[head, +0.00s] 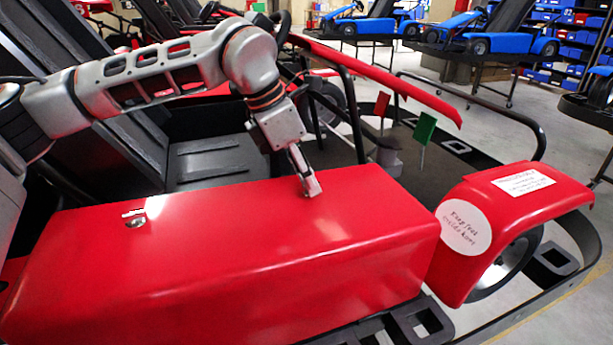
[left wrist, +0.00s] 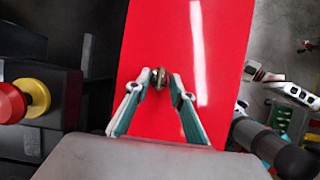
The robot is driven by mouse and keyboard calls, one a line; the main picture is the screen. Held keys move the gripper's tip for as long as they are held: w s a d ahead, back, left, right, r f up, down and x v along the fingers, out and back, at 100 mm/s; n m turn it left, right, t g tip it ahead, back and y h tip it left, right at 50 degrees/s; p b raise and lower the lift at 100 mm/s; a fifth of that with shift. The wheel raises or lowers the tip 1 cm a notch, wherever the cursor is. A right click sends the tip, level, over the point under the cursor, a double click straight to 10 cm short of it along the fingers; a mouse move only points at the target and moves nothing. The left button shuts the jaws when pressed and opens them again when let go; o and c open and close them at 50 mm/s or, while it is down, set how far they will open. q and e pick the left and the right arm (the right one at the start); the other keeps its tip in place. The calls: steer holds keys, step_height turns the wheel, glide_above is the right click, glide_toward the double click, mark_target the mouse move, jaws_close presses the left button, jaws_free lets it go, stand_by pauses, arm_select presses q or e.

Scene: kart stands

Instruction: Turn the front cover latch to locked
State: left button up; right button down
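The red front cover (head: 330,245) is shut on the kart in the head view, and it fills the middle of the left wrist view (left wrist: 180,35). My left gripper (head: 312,187) reaches down to its far edge. In the left wrist view, its fingertips (left wrist: 161,80) stand apart on either side of a small metal latch (left wrist: 158,79); whether they touch it is unclear. The head view hides this latch behind the gripper. Another metal latch (head: 134,217) shows on the cover's left part, away from the gripper. My right gripper is not clearly visible.
A black seat (head: 215,165) lies behind the cover. A green flag (head: 424,129) and a red flag (head: 381,106) stand beyond it. A red fender (head: 520,205) is at right. A red and yellow knob (left wrist: 30,99) is left in the wrist view.

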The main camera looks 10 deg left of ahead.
stand_by(0.3)
arm_select(q)
steer(key=v, duration=1.2)
steer(key=shift+w, duration=0.1)
